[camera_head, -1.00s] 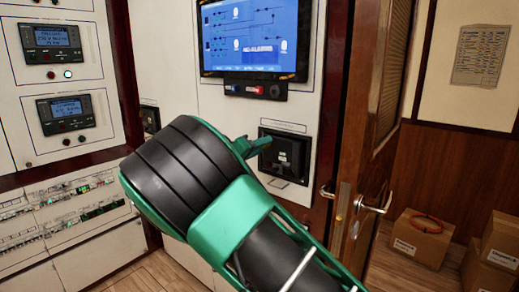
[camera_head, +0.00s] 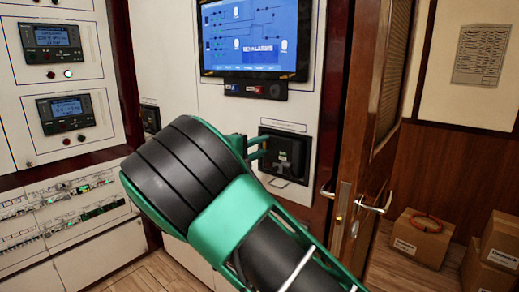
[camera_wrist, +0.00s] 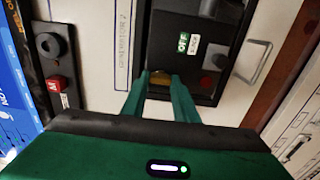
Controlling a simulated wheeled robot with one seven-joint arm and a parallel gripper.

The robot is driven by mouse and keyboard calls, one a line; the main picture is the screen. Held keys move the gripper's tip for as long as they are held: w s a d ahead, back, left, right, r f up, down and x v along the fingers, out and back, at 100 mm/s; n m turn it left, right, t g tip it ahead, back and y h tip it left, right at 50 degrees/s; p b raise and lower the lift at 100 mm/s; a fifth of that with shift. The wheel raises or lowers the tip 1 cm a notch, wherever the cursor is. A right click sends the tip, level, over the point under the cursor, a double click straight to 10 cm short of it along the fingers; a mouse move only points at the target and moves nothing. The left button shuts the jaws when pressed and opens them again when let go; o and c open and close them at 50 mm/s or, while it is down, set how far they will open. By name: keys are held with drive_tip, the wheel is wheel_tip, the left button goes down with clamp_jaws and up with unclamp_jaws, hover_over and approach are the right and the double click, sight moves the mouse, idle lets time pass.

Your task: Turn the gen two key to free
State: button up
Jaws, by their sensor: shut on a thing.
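A black panel unit (camera_head: 287,155) is set in the white cabinet front, below the screen. My gripper (camera_head: 262,146) is at its left side in the head view. In the wrist view my gripper (camera_wrist: 160,77) has its two green fingers closed around a small brass-brown piece, the key (camera_wrist: 160,79), at the near edge of the black unit (camera_wrist: 205,55). The fingers hide most of the key, and its pointing direction cannot be read. A green label (camera_wrist: 183,42) and a white label sit on the unit, too small to read surely.
The screen (camera_head: 254,38) is above, with a black switch strip (camera_head: 256,90) under it. A metal pull handle (camera_wrist: 258,62) is beside the unit. The wooden door (camera_head: 365,140) with its lever stands at right. Cardboard boxes (camera_head: 418,240) are on the floor.

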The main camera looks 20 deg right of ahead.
drive_tip(key=shift+w+a+f, duration=0.1)
idle(0.3)
drive_tip(key=o, duration=1.1)
drive_tip(key=shift+c, duration=0.2)
drive_tip(key=v, duration=1)
drive_tip(key=shift+a, duration=0.3)
drive_tip(key=shift+s+f, duration=0.1)
drive_tip(key=shift+s, duration=0.15)
